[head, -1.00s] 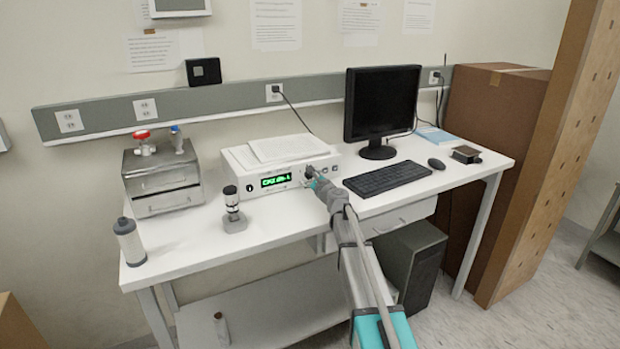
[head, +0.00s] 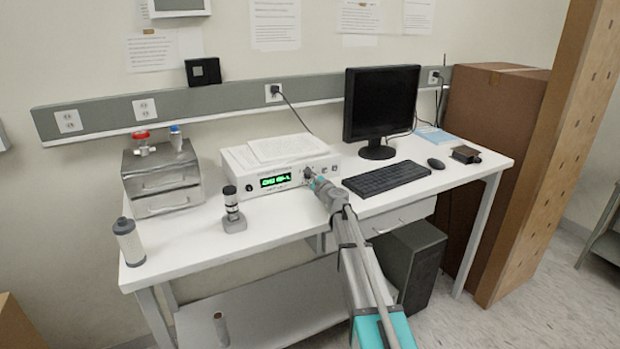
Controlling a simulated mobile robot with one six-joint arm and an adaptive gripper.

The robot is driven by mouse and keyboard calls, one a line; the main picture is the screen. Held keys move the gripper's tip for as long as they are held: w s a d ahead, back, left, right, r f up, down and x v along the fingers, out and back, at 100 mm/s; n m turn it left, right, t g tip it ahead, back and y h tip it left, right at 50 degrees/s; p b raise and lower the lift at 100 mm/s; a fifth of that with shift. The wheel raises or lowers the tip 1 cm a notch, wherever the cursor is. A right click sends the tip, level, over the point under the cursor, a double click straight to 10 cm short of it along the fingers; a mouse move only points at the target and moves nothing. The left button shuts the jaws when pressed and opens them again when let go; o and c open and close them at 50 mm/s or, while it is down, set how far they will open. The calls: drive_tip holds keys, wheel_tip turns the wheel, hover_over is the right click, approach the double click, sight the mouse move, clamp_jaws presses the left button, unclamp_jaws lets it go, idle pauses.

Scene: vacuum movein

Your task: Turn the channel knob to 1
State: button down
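A white instrument box (head: 247,187) with a lit green display (head: 275,181) stands on the white table. The display text is too small to read surely. My gripper (head: 309,175) is at the right part of the box's front panel, where it covers the channel knob. I cannot tell whether its fingers are closed around the knob or only close to it. Small buttons show on the panel to the right of my gripper.
A black keyboard (head: 385,178) and a monitor (head: 381,105) are right of my gripper. A small gauge on a grey base (head: 234,223) and a grey-capped cylinder (head: 129,241) stand to the left. A metal drawer box (head: 162,180) stands at the back left. The table front between them is clear.

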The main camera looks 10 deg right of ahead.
drive_tip(key=n, duration=0.5)
drive_tip(key=shift+n, duration=0.4)
drive_tip(key=n, duration=0.5)
idle(0.4)
drive_tip(key=shift+c, duration=1.7)
unclamp_jaws()
drive_tip(key=shift+s, duration=0.15)
drive_tip(key=v, duration=1.1)
drive_tip(key=shift+s+d, duration=0.15)
drive_tip(key=shift+s, duration=0.15)
